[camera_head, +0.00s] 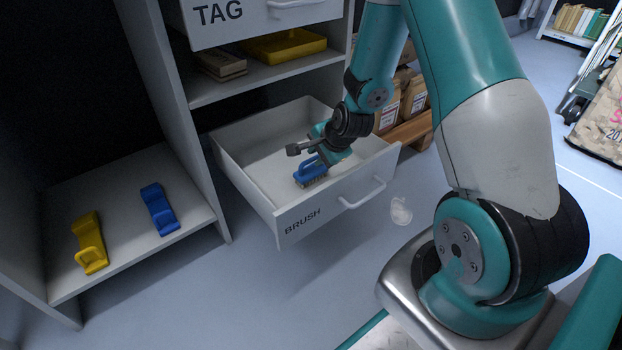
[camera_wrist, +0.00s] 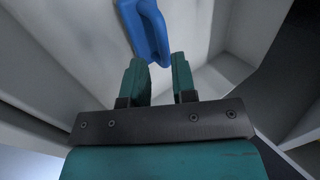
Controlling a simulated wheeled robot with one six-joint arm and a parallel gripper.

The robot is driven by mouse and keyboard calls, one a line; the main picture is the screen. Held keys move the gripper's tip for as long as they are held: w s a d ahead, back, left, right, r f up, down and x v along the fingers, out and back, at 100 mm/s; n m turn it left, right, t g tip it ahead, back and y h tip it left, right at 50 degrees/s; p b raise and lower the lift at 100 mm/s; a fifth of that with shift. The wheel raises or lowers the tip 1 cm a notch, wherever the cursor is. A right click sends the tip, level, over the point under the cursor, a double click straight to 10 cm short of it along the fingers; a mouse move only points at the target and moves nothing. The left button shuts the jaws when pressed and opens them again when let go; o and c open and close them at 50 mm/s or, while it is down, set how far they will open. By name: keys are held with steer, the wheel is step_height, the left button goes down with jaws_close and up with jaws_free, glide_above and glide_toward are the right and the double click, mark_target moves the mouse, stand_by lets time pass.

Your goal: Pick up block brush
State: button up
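The block brush (camera_head: 311,171) has a blue handle and body with pale bristles, and it lies in the open drawer (camera_head: 263,201) labelled BRUSH. My gripper (camera_head: 322,150) reaches down into this drawer, right beside the brush. In the wrist view the blue brush handle (camera_wrist: 147,30) is just beyond the fingertips. The two teal fingers of my gripper (camera_wrist: 159,65) stand apart with nothing between them. The bristles are out of sight in the wrist view.
The drawer walls rise close around my gripper. Above is a shelf with a yellow tray (camera_head: 284,45) and a drawer labelled TAG (camera_head: 262,20). A yellow scoop-like item (camera_head: 90,243) and a blue one (camera_head: 159,209) lie on the left shelf. A white spill (camera_head: 401,211) is on the floor.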

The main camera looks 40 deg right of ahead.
mark_target(310, 160)
steer(key=b+x, duration=0.2)
steer(key=x, duration=0.1)
steer(key=b+x, duration=0.1)
steer(key=shift+w+a+f+b, duration=0.15)
steer(key=shift+a+f+b, duration=0.05)
steer(key=shift+a+b, duration=0.1)
steer(key=shift+w+f, duration=0.3)
steer(key=shift+w, duration=0.05)
steer(key=shift+r, duration=0.1)
jaws_close()
step_height(310, 160, up, 20)
steer(key=p, duration=1)
steer(key=shift+p, duration=0.35)
steer(key=shift+r, duration=0.1)
